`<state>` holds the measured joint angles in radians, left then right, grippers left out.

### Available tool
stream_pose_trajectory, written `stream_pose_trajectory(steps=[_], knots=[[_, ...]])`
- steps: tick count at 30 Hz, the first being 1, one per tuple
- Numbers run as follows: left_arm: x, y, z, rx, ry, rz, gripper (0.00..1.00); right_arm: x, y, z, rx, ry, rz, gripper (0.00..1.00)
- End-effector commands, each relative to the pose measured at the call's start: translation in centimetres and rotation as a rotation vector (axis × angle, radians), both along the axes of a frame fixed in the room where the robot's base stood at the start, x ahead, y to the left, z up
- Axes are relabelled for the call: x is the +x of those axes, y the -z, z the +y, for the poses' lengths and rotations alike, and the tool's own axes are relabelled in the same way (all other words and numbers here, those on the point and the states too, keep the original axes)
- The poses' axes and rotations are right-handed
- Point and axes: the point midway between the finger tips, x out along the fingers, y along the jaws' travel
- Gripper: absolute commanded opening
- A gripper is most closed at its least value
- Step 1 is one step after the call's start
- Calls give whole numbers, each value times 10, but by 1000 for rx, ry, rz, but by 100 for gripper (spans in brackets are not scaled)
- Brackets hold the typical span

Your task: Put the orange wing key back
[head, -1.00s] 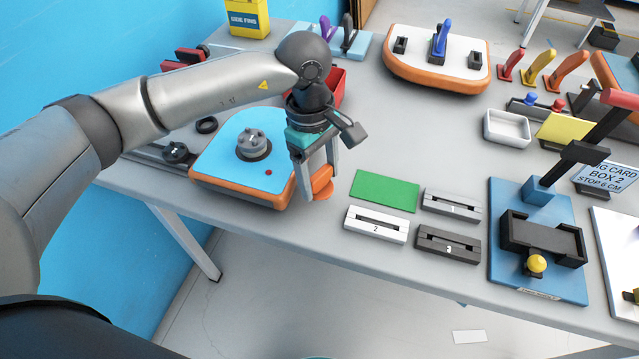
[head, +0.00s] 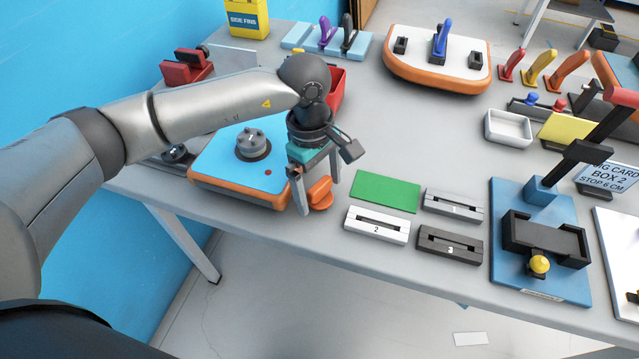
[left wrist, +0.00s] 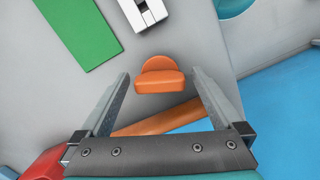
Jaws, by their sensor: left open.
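The orange wing key (head: 321,190) is on the grey table just off the front right corner of the blue-topped, orange-edged board (head: 215,170). In the left wrist view the key (left wrist: 160,82) shows a rounded base and a raised wing. My left gripper (head: 318,196) points down over it, open, with one finger on either side and visible gaps to the key. Its fingers also show in the left wrist view (left wrist: 160,74). A grey round knob (head: 252,143) sits on the blue board. My right gripper is not in view.
A green plate (head: 386,191) and slotted blocks, including the white one marked 2 (head: 376,226), lie right of the key. A red bin (head: 337,90) stands behind my gripper. A blue fixture (head: 540,285) is farther right. The table's front edge is close.

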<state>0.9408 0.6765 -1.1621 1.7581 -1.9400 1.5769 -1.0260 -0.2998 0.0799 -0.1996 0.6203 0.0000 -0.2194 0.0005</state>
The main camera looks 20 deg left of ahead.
Motion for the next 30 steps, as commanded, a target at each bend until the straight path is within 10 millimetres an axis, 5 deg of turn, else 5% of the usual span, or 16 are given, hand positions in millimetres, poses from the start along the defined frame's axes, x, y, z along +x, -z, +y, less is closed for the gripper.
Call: stream_pose_trajectory(steps=[7,21,30], knots=[[1,-11,1,0,0,-3,100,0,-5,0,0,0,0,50],[6,-105,11,0,0,-3,100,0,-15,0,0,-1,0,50],[6,-123,13,0,0,0,100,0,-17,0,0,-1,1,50]])
